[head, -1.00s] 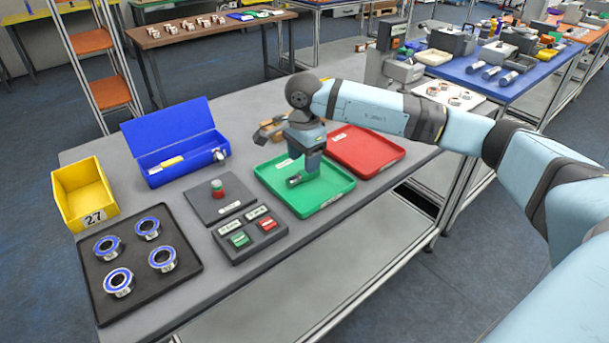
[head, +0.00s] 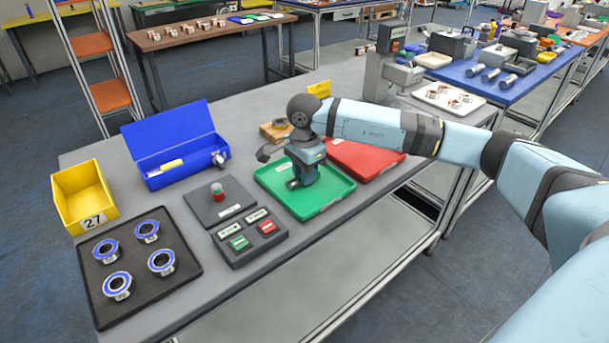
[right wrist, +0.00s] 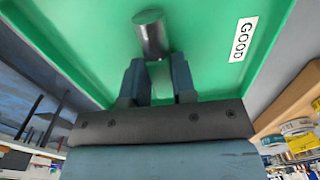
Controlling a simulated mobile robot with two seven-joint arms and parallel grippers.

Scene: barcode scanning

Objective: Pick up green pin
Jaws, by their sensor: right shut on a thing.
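A metal pin (right wrist: 151,38) with a dull green end face shows in the right wrist view. Its near end lies between the fingertips of my right gripper (right wrist: 157,66), which is shut on it. The pin is over the green tray (right wrist: 85,35), which carries a white GOOD label (right wrist: 243,39). Whether the pin touches the tray floor I cannot tell. My left gripper is not in view.
A red tray (head: 368,167) adjoins on the right. Left are a grey stand (head: 206,209) bearing a red piece, a button box (head: 239,256), a blue open box (head: 170,130), a yellow bin (head: 70,190) and a black tray (head: 190,278) with several rings.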

